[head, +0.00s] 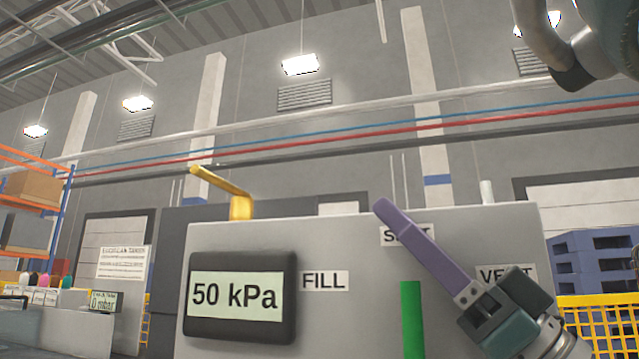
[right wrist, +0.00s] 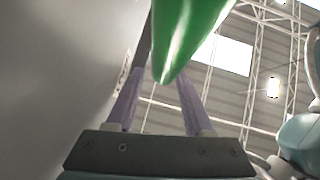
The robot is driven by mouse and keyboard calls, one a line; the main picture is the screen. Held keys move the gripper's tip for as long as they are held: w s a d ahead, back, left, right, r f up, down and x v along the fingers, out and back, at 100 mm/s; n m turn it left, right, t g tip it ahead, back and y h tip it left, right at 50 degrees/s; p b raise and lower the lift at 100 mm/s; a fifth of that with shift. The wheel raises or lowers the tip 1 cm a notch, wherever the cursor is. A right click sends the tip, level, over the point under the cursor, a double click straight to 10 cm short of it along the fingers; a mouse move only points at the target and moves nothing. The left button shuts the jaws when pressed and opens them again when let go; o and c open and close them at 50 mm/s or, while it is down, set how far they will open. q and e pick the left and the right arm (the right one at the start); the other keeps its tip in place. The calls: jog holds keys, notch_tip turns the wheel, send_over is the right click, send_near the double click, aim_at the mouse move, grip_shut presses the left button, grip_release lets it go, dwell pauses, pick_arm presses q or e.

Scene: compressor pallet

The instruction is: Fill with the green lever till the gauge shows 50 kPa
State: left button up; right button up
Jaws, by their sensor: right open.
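The gauge (head: 236,299) on the grey box reads 50 kPa. The green lever (head: 411,318) stands upright at the box's front, right of the FILL label (head: 324,281); its lower part is cut off by the picture edge. My right gripper (head: 384,206) reaches up from the lower right, its purple fingers above and beside the lever's top. In the right wrist view the green lever (right wrist: 185,38) hangs into the gap between the two open fingers (right wrist: 160,95); I cannot tell whether it touches either. My left gripper is not in view.
A yellow lever (head: 222,182) stands on top of the grey box (head: 300,240). Two labels, SET-like and VENT-like, are partly covered by my right gripper. A small 0 mbar display (head: 103,301) is at left. Yellow mesh (head: 595,318) and blue pallets (head: 590,265) are at right.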

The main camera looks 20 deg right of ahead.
notch_tip(320, 180, up, 10)
jog(key=p, duration=0.1)
jog(key=shift+r+p, duration=0.15)
jog(key=shift+p, duration=0.15)
dwell(0.3)
